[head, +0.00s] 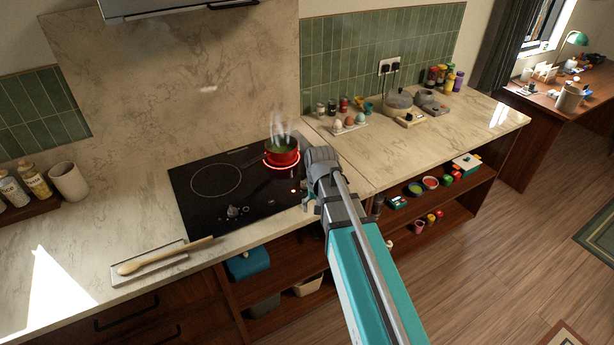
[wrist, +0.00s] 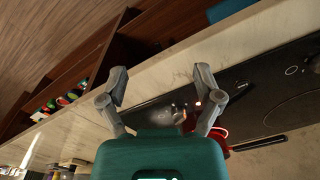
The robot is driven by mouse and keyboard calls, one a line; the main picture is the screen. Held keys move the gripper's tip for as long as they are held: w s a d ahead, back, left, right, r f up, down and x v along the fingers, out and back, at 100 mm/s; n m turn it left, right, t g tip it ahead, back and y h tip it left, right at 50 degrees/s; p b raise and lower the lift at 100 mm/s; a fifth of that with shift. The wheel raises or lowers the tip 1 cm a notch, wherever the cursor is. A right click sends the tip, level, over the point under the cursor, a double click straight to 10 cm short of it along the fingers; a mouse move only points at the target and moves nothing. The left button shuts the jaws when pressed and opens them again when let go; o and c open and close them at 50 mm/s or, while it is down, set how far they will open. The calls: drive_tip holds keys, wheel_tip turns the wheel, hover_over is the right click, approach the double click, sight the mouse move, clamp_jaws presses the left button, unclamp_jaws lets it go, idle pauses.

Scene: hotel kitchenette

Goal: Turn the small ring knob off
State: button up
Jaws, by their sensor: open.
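The black hob (head: 205,190) is set in the marble counter. Its small ring glows red under a red pot (head: 282,158) with green contents and steam. One knob (head: 233,212) shows at the hob's front, below the large ring. A small lit light (head: 293,190) shows nearer my gripper. In the head view my gripper (head: 307,193) is over the hob's front right corner and covers that area. In the wrist view my gripper (wrist: 164,92) is open and empty. Contact cannot be told.
A wooden spoon (head: 165,256) lies on a rest at the counter's front left. Egg cups (head: 348,122) and a small appliance (head: 405,112) stand on the right counter. Open shelves (head: 440,195) are below. The counter left of the hob is mostly clear.

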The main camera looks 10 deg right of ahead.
sight(306, 181)
drive_tip(key=w+r+m+p, duration=0.2)
drive_tip(key=w+r+p, duration=0.1)
drive_tip(key=w, duration=0.6)
drive_tip(key=w+r+m+p, duration=0.2)
drive_tip(key=w+r+p, duration=0.1)
drive_tip(key=w, duration=0.6)
drive_tip(key=shift+w+d+r, duration=0.35)
drive_tip(key=shift+d+r, duration=0.1)
drive_tip(key=shift+r, duration=0.2)
drive_tip(key=shift+f, duration=0.2)
drive_tip(key=f+b, duration=0.9)
drive_tip(key=a+f+b, duration=0.1)
drive_tip(key=f+b, duration=0.3)
drive_tip(key=shift+w+f+b, duration=0.2)
drive_tip(key=shift+b, duration=0.2)
drive_tip(key=shift+c, duration=0.2)
drive_tip(key=shift+d, duration=0.1)
drive_tip(key=c, duration=1.1)
